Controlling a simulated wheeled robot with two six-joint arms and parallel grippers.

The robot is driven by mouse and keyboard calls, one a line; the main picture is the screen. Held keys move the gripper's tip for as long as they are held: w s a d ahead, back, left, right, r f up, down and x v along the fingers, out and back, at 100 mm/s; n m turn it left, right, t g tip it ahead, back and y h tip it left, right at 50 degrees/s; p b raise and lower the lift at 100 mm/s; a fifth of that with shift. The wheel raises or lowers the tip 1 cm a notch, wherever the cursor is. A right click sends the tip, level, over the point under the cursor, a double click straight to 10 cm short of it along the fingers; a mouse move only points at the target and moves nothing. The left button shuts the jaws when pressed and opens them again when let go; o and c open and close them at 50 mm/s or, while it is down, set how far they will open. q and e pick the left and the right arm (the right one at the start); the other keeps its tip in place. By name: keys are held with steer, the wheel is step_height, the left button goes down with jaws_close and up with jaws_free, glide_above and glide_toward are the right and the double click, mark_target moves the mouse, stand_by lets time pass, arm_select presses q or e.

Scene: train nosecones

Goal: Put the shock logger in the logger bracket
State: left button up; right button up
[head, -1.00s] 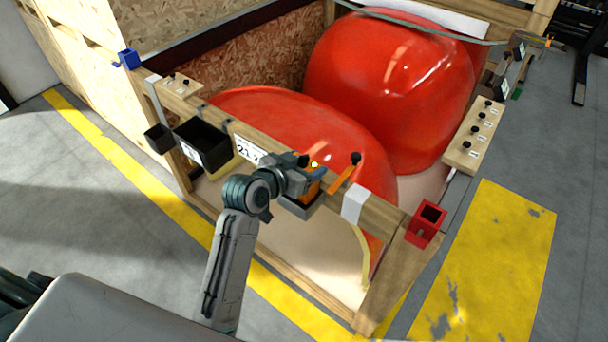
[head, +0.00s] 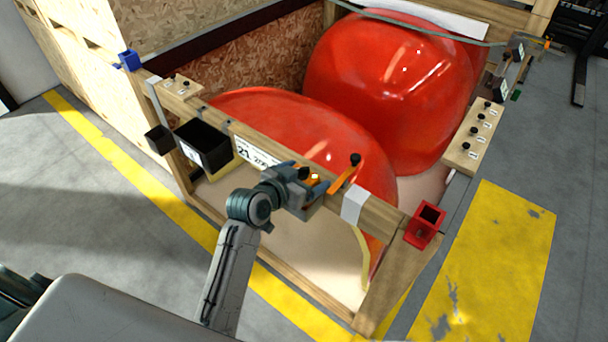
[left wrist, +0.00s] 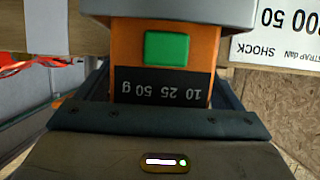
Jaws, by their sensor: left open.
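The orange shock logger (head: 314,178) is at the crate's front rail, mostly hidden behind my left gripper (head: 303,190). In the left wrist view the logger (left wrist: 124,45) shows a green button and a black label reading 10 25 50 g, upside down. A grey part, which looks like the logger bracket (left wrist: 170,12), crosses the logger's end at the top of that view. My left gripper is open, with one finger on each side of the logger. How deep the logger sits in the bracket is hidden. My right gripper is not in view.
Two red nosecones (head: 390,90) fill the crate behind the rail (head: 385,215). A black bin (head: 203,147) hangs to the left, a red holder (head: 426,222) stands at the right corner. An orange strip with a black knob (head: 355,160) is close right of the gripper.

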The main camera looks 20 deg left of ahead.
arm_select(q)
steer(key=shift+f, duration=0.25)
steer(key=shift+r, duration=0.15)
steer(key=shift+s+r, duration=0.1)
steer(key=shift+s, duration=0.15)
steer(key=b+v, duration=0.1)
steer(key=v, duration=1)
steer(key=shift+r+b, duration=0.3)
steer(key=shift+r, duration=0.05)
steer(key=shift+s+a, duration=0.1)
steer(key=shift+a, duration=0.05)
stand_by(0.4)
stand_by(0.5)
